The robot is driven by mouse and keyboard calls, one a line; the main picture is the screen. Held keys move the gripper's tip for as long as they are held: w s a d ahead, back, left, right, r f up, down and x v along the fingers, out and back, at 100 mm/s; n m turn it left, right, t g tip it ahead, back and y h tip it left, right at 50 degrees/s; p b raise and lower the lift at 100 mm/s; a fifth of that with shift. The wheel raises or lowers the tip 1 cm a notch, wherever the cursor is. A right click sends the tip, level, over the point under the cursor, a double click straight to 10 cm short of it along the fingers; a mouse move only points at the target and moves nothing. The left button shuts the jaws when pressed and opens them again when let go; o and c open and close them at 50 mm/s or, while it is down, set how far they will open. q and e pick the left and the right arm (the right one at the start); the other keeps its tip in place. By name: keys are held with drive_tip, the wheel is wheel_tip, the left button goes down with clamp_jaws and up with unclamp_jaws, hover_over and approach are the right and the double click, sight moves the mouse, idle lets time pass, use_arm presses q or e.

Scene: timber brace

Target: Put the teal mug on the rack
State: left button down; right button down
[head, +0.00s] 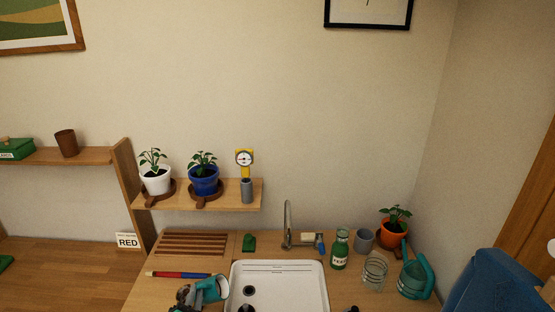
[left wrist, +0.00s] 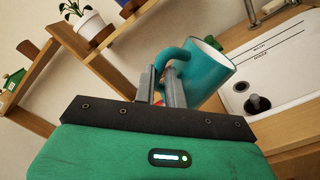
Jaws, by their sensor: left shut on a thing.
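The teal mug (head: 213,287) is at the bottom of the head view, over the counter just left of the sink. My left gripper (head: 190,294) is shut on its handle. In the left wrist view the mug (left wrist: 203,76) is tilted with its pale mouth toward the upper right, and the handle lies between the fingers (left wrist: 162,86). The rack (head: 190,244), a flat wooden slatted one, lies at the back left of the counter, beyond the mug, with nothing on it. Only a small dark bit at the bottom edge may be my right gripper (head: 350,309).
The white sink (head: 290,268) is right of the mug, with the tap (head: 287,225) behind. A red-blue pen (head: 178,275) lies before the rack. A green item (head: 249,242) stands beside the rack. Above is a shelf (head: 225,198) with potted plants. A green bottle (head: 340,250) stands right.

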use_arm(q)
drive_tip(key=a+r, duration=0.3)
drive_tip(key=a, duration=0.8)
drive_tip(key=a+r, duration=0.2)
drive_tip(key=a, duration=0.8)
drive_tip(key=s+d+r+m+g+h, duration=0.1)
drive_tip(key=s+d+r+m+h, duration=0.2)
drive_tip(key=s+d, duration=0.55)
drive_tip(key=s+d+r+m+h, duration=0.1)
drive_tip(key=s+d+r+h, duration=0.35)
drive_tip(key=s+d, duration=0.4)
drive_tip(key=shift+d+n+t+y, duration=0.5)
drive_tip(key=shift+d+n+y, duration=1.4)
drive_tip(key=shift+d+y, duration=1.35)
wheel_tip(320, 180, down, 10)
drive_tip(key=b, duration=1)
drive_tip(key=shift+a+r+y, duration=0.25)
drive_tip(key=shift+a+y, duration=0.05)
drive_tip(key=shift+a, duration=0.05)
